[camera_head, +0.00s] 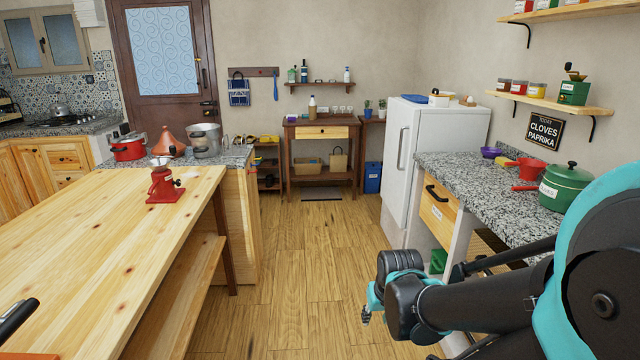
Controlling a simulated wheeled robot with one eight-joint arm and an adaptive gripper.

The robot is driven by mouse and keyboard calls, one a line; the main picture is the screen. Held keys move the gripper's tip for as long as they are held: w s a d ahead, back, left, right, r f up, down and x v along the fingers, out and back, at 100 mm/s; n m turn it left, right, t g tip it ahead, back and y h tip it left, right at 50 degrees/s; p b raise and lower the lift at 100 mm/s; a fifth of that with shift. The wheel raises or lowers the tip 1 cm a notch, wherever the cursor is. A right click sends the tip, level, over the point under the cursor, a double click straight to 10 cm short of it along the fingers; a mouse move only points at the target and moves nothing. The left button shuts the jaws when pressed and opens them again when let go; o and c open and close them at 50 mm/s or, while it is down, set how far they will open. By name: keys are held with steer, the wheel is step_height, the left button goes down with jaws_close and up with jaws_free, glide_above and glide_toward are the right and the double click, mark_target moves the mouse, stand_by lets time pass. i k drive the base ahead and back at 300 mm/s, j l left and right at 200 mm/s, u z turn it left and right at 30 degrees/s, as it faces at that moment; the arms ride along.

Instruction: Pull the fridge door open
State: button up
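The white fridge (436,160) stands at the back right, past the end of the granite counter. Its door (396,170) faces left and looks shut. A vertical handle (402,148) runs along the upper part of the door. My gripper (366,316) is at the lower middle right, in front of the counter and well short of the fridge. It is turquoise and black, small in view and partly hidden by my wrist, so I cannot tell whether its fingers are apart. It is not touching the fridge.
A granite counter (450,172) with a drawer (438,208) and pots runs along the right. A wooden table (90,255) with a red grinder (164,185) fills the left. The wooden floor (320,250) between is clear up to a side table (318,133).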

mark_target(403, 118)
steer(key=i+z, duration=0.15)
steer(key=i, duration=0.3)
steer(key=i+j+z, duration=0.15)
steer(key=i, duration=0.3)
steer(key=i+j+z, duration=0.2)
steer(key=i, duration=0.25)
steer(key=i+j+z, duration=0.15)
steer(key=i, duration=0.3)
